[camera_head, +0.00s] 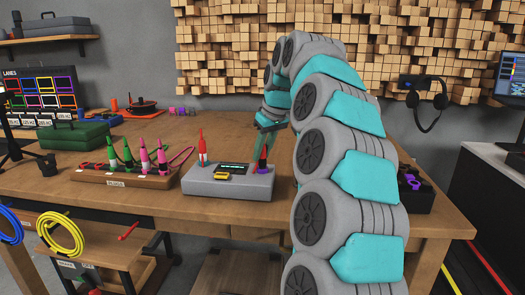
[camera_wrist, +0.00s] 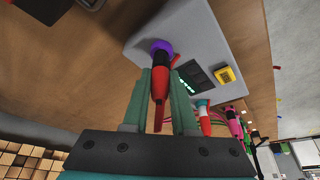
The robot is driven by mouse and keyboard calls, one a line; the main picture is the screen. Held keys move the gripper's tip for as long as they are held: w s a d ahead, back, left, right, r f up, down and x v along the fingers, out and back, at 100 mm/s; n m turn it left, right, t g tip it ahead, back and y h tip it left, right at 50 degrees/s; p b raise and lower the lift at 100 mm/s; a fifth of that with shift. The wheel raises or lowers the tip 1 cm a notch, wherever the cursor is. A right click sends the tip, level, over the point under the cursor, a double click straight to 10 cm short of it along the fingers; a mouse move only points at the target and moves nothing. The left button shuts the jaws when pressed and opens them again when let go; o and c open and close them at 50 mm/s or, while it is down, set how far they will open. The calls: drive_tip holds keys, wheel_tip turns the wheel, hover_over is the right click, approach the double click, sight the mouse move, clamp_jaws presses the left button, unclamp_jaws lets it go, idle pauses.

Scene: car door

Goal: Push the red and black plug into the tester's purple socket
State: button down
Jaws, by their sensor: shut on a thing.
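The grey tester (camera_head: 228,188) stands on the wooden bench; it also shows in the wrist view (camera_wrist: 205,40). My gripper (camera_head: 266,135) reaches down over its right end. In the wrist view, my gripper (camera_wrist: 160,82) has its two green fingers on either side of the red and black plug (camera_wrist: 160,88) and is shut on it. The plug's far end overlaps the purple socket (camera_wrist: 158,46), lined up with it. How deep the plug sits in the socket cannot be told.
A red and white plug (camera_head: 203,150) stands upright at the tester's left end. A yellow button (camera_head: 222,176) is on the tester. A wooden rack (camera_head: 120,178) with several green and pink plugs stands to the left. Bare bench lies in front.

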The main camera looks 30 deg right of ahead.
drive_tip(key=shift+f, duration=0.35)
drive_tip(key=c, duration=0.6)
unclamp_jaws()
drive_tip(key=shift+v, duration=3.9)
